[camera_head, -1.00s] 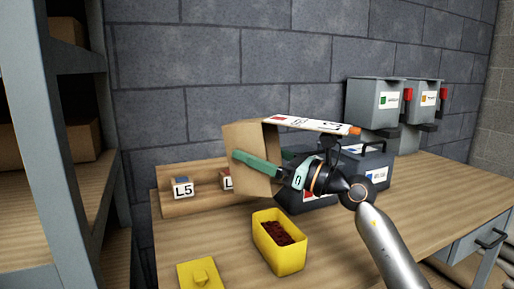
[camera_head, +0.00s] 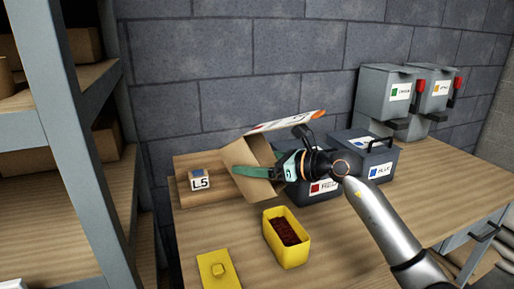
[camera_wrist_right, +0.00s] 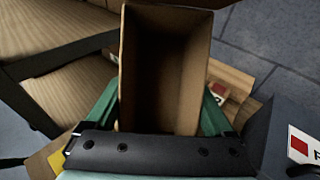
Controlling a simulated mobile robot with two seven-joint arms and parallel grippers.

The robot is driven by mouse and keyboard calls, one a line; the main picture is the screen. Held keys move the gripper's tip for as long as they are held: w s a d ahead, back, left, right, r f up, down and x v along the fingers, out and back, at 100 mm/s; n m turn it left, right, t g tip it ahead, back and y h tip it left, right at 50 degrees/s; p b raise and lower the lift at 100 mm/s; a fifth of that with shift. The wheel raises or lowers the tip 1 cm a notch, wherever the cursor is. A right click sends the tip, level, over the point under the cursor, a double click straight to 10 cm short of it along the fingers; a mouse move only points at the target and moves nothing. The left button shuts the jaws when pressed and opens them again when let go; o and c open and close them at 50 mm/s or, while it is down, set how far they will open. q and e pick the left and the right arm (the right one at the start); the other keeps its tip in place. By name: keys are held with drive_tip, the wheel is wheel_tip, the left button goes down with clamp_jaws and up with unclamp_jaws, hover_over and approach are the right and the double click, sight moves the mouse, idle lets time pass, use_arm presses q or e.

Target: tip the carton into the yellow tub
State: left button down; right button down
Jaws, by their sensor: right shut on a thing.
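My right gripper (camera_head: 245,172) is shut on the brown cardboard carton (camera_head: 250,153), its green fingers along the sides. The carton is tilted in the air behind and above the yellow tub (camera_head: 290,256), up and left of it in the picture, with a white printed side on top. In the right wrist view the carton (camera_wrist_right: 163,75) shows its open inside between the green fingers; I see no loose contents there. The tub stands upright on the bench and holds dark red-brown bits (camera_head: 285,229). My left gripper is not in view.
A yellow lid (camera_head: 216,272) lies left of the tub on the wooden bench (camera_head: 350,255). A block labelled L5 (camera_head: 199,181) sits on a wooden rack behind. Dark labelled bins (camera_head: 376,150) stand behind my right arm, grey dispensers (camera_head: 388,95) at the wall. Shelving stands left.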

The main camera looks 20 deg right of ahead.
drive_tip(key=shift+w+a+r+g+p, duration=0.2)
drive_tip(key=shift+g+p, duration=0.1)
drive_tip(key=shift+p, duration=0.5)
drive_tip(key=h+p, duration=0.1)
drive_tip(key=p, duration=0.1)
drive_tip(key=w+a+g+p, duration=0.1)
drive_tip(key=p, duration=0.2)
drive_tip(key=shift+w+f+g+h, duration=0.1)
drive_tip(key=shift+f+g+h, duration=0.2)
drive_tip(key=shift+h, duration=0.1)
drive_tip(key=shift+g+h+p, duration=0.4)
drive_tip(key=shift+g+p, duration=0.1)
drive_tip(key=shift+p, duration=0.75)
drive_tip(key=shift+f+g+h, duration=0.3)
drive_tip(key=shift+w+f+g+h, duration=0.15)
drive_tip(key=shift+f+g+h, duration=0.1)
drive_tip(key=shift+g+h, duration=0.8)
drive_tip(key=shift+f+g+h, duration=0.35)
drive_tip(key=shift+g+h, duration=0.4)
drive_tip(key=shift+g, duration=0.4)
